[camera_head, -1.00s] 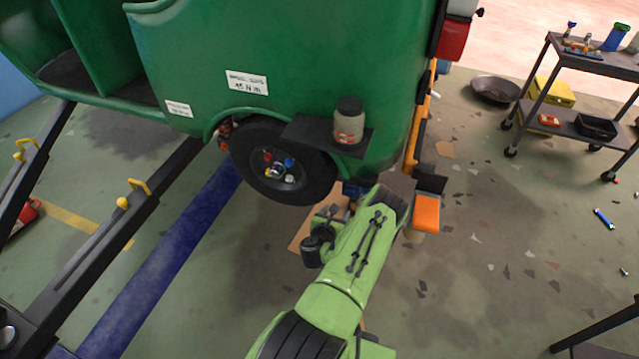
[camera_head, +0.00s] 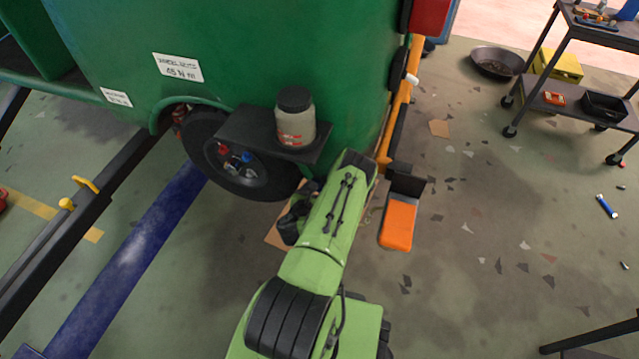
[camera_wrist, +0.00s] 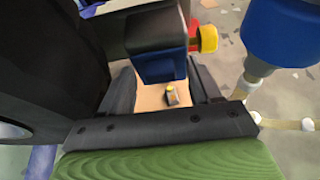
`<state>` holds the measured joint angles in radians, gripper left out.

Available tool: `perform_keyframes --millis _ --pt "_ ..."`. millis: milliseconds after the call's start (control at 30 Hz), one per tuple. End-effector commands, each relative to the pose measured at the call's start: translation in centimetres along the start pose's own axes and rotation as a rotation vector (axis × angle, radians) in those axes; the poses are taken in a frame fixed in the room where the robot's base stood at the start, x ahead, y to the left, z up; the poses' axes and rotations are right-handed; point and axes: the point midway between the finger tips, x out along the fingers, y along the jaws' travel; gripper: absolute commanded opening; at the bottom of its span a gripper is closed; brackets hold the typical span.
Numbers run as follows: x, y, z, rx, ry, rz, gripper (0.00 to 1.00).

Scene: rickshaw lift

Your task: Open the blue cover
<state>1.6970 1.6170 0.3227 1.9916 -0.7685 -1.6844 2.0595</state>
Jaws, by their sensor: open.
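A blue box-shaped part (camera_wrist: 161,66) with a dark top is just beyond my jaws in the wrist view. It looks like the blue cover, but I cannot be sure. A red and yellow knob (camera_wrist: 206,39) sticks out on its right. My gripper (camera_wrist: 165,92) is open, with dark fingers on both sides of the gap. The blue part is at the far end of this gap; I cannot tell whether they touch.
A jar (camera_head: 296,125) stands on a dark shelf (camera_head: 245,132) by the rickshaw wheel (camera_head: 205,150). An orange block (camera_head: 398,222) is right of my arm. A large blue cylinder (camera_wrist: 285,30) is close on the right in the wrist view.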

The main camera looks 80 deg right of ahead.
Motion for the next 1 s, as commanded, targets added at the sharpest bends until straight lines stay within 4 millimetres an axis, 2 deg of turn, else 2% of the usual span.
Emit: perform_keyframes --millis 200,233,633,867,1000 --pt "0.0 0.0 0.0 0.0 0.0 0.0 0.63" --pt "0.0 0.0 0.0 0.0 0.0 0.0 0.6" --pt "0.0 0.0 0.0 0.0 0.0 0.0 0.0" --pt "0.1 0.0 0.0 0.001 -0.004 -0.001 0.0" --pt "1.0 0.1 0.1 0.002 -0.028 -0.001 0.0"
